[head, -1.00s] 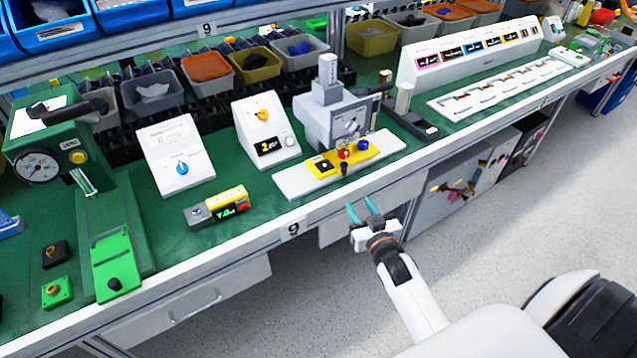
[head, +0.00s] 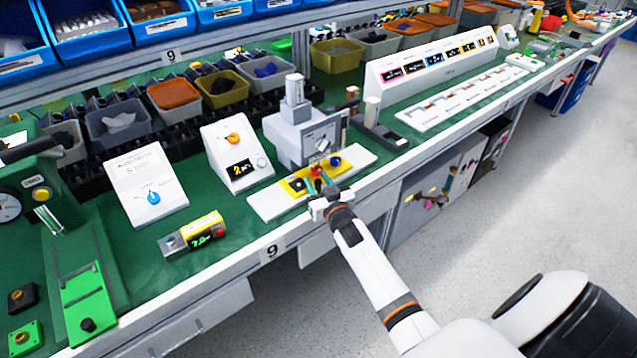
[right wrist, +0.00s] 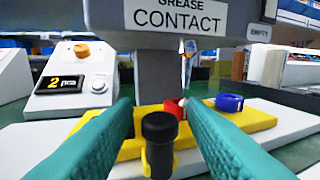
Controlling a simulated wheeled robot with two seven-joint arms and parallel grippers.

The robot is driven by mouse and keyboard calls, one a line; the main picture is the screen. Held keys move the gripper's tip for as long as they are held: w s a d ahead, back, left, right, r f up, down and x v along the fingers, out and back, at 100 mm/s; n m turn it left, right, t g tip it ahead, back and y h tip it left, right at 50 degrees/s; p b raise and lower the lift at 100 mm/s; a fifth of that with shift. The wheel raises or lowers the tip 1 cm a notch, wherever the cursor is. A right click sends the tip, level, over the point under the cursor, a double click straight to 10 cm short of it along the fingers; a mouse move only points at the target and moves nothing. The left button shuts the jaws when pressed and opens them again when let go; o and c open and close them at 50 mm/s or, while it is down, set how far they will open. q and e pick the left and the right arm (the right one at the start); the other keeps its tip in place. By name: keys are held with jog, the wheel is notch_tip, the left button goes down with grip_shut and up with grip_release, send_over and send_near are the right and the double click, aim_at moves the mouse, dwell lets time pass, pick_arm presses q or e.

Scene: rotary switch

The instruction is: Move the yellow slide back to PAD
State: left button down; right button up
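The yellow slide (head: 354,161) lies on a white base (head: 268,203) below a grey machine (head: 313,143). It also shows in the right wrist view (right wrist: 255,120), carrying a red ring (right wrist: 174,108) and a blue ring (right wrist: 230,102). A black knob (right wrist: 160,138) stands upright at its near edge. My right gripper (head: 321,184) is at the slide's front. In the right wrist view, its teal fingers (right wrist: 160,112) are open on both sides of the knob, with visible gaps. A sign (right wrist: 178,17) above reads "GREASE CONTACT"; I cannot read PAD anywhere. My left gripper is out of view.
A white box with an orange knob (head: 233,157) and a box with a blue knob (head: 146,187) stand to the left. A yellow-and-grey device (head: 193,235) lies nearer the bench edge. A dark clamp-like fixture (head: 383,137) stands to the right. Bins line the back.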

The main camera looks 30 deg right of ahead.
aim_at(338, 173)
grip_shut()
jog(key=d, duration=0.6)
jog(key=shift+w+d+b, duration=0.3)
jog(key=shift+d, duration=0.05)
jog(key=shift+d+r, duration=0.1)
jog(key=shift+d, duration=0.25)
jog(key=shift+c, duration=1.6)
grip_release()
jog(key=o, duration=0.3)
jog(key=shift+d, duration=0.15)
